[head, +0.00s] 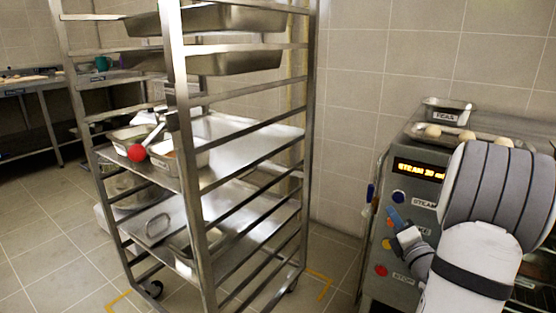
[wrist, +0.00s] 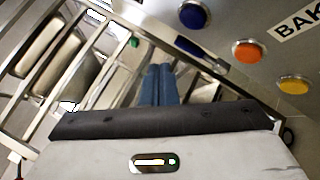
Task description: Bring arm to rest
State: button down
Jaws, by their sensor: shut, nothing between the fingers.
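My gripper (head: 394,215) is at the lower right of the head view, in front of the oven's control panel. My arm bends down beside the oven. In the wrist view, the blue fingers of my gripper (wrist: 158,84) lie together, with nothing visible between them. I see nothing held. The oven (head: 376,248) has a lit display (head: 420,170) reading "STEAM 20" and coloured buttons; part of its front is hidden behind my arm.
A steel rack (head: 176,110) with trays stands left of centre. A red ball-shaped knob (head: 137,153) shows on it. A tray with pale round pieces (head: 432,131) sits on the oven. Blue (wrist: 193,14), orange (wrist: 247,51) and yellow (wrist: 294,84) buttons are close to my gripper.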

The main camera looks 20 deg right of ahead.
jog(key=a+r+n+g+y+p, duration=0.4)
jog(key=a+r+n+y+p, duration=0.2)
jog(key=a+n, duration=0.5)
jog(key=a+r+n+g+y+p, duration=0.5)
jog(key=a+r+n+y+p, duration=0.15)
jog(key=a, duration=0.75)
jog(key=s+a+r+n+g+p, duration=0.4)
jog(key=s+a+n+g+p, duration=0.3)
jog(key=s+a+n, duration=0.4)
jog(key=s+d+r+n+g+h+p, duration=0.1)
jog(key=r+n+h+p, duration=0.4)
jog(key=n, duration=0.5)
jog(key=s+d+r+n+g+h+p, duration=0.1)
jog(key=s+d+r+n+h+p, duration=0.3)
jog(key=r+n+p, duration=0.3)
jog(key=s+n+h+p, duration=0.1)
jog(key=n+p, duration=0.1)
jog(key=n, duration=0.1)
jog(key=shift+s+d+r+h, duration=0.15)
jog(key=shift+s+r+h, duration=0.1)
jog(key=shift+r+h, duration=0.15)
